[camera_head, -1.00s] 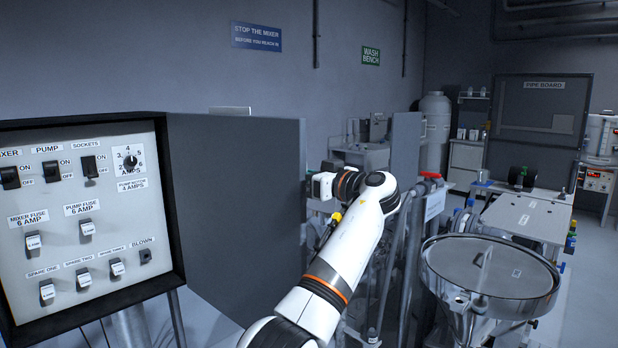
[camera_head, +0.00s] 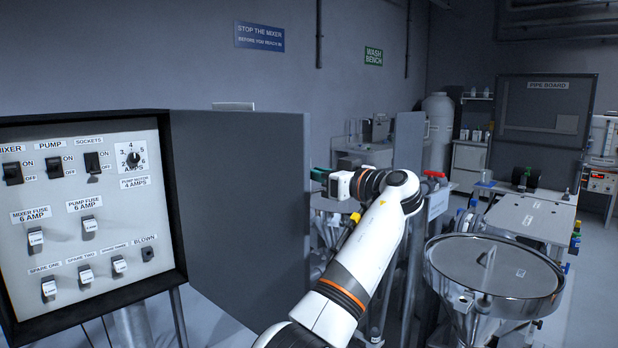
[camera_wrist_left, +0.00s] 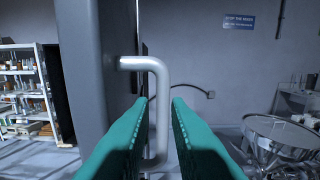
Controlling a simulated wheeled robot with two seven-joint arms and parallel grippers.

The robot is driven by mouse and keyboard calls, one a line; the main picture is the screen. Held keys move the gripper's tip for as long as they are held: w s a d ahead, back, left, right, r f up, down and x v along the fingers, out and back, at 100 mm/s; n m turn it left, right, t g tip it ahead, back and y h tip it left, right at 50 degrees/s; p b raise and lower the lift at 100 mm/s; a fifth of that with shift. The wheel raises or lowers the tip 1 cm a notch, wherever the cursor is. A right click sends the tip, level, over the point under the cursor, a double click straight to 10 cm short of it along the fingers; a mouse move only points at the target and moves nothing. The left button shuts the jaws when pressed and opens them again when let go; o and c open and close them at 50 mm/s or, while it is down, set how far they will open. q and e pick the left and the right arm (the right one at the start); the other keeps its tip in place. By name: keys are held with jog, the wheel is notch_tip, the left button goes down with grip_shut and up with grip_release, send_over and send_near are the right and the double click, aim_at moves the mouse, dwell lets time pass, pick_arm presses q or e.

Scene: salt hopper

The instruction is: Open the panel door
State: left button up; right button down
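The grey panel door (camera_head: 240,210) stands swung out from the right side of the fuse panel (camera_head: 85,200), with its inner face towards me. In the left wrist view the door (camera_wrist_left: 82,70) shows nearly edge-on, with a bent metal handle (camera_wrist_left: 160,85) on its outer face. The handle is hidden in the head view. My left gripper (camera_head: 321,175) is just past the door's free edge. Its green fingers (camera_wrist_left: 161,99) are apart, with the handle's upright bar showing in the gap between them. No clear grip shows. My right gripper is out of view.
A round steel hopper (camera_head: 494,270) stands at the right. A grey upright board (camera_head: 408,145) and pipework lie behind my left arm. A wash bench (camera_head: 362,150) is against the back wall. The wrist view shows shelves (camera_wrist_left: 22,90) at far left.

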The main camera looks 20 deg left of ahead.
pick_arm(q)
jog(key=b+v, duration=0.1)
jog(key=v, duration=0.7)
jog(key=shift+b, duration=0.35)
jog(key=shift+f, duration=0.1)
